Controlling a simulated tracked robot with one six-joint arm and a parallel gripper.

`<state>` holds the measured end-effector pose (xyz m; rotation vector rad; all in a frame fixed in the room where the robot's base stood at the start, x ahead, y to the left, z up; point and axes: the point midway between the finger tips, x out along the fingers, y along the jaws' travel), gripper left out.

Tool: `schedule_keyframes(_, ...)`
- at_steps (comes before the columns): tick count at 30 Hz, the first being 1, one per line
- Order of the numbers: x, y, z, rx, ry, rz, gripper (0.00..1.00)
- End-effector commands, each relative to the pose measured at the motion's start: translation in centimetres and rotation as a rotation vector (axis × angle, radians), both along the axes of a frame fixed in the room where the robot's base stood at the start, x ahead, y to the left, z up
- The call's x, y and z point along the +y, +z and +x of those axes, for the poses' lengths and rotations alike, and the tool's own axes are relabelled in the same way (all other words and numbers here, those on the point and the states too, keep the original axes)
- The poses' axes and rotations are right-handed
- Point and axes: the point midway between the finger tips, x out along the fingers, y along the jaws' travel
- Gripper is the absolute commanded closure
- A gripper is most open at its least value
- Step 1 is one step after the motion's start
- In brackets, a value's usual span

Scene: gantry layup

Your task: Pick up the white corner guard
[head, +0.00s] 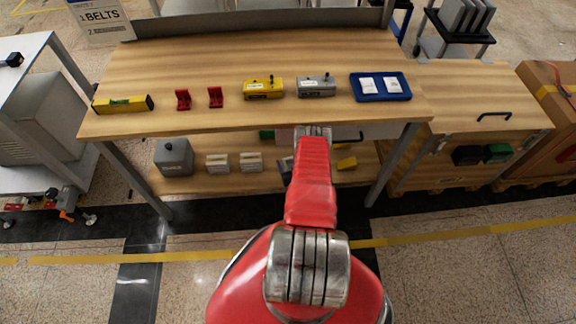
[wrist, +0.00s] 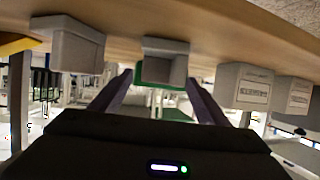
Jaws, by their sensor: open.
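In the wrist view, which shows the shelf upside down, a pale angled piece (wrist: 165,66) that looks like the white corner guard sits on the wooden shelf board. My gripper (wrist: 158,80) is open, with one dark finger on each side of this piece in the picture. I see no finger touching it, and the remaining distance is hard to judge.
Labelled pale blocks (wrist: 246,88) and a grey block (wrist: 75,46) flank the piece closely. The bench top (head: 215,62) overhangs the lower shelf, with red brackets (head: 183,100) and a blue tray (head: 381,98) on it. A grey box (head: 174,158) stands at the shelf's left.

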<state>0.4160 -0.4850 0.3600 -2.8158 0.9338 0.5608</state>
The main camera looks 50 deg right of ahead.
Motion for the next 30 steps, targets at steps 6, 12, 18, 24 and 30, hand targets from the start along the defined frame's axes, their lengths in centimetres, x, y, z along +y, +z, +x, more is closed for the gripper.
schedule_keyframes(6,-1.1,-0.8,1.5,-0.001,0.000,-0.001,0.31)
schedule_keyframes(12,-1.5,-1.0,1.9,0.000,-0.001,0.001,0.31)
schedule_keyframes(18,-1.5,-1.0,1.8,0.000,-0.001,0.000,0.31)
schedule_keyframes(24,-1.5,-1.0,1.8,0.000,-0.002,0.000,0.31)
schedule_keyframes(30,-1.5,-1.0,1.8,0.000,-0.002,0.000,0.40)
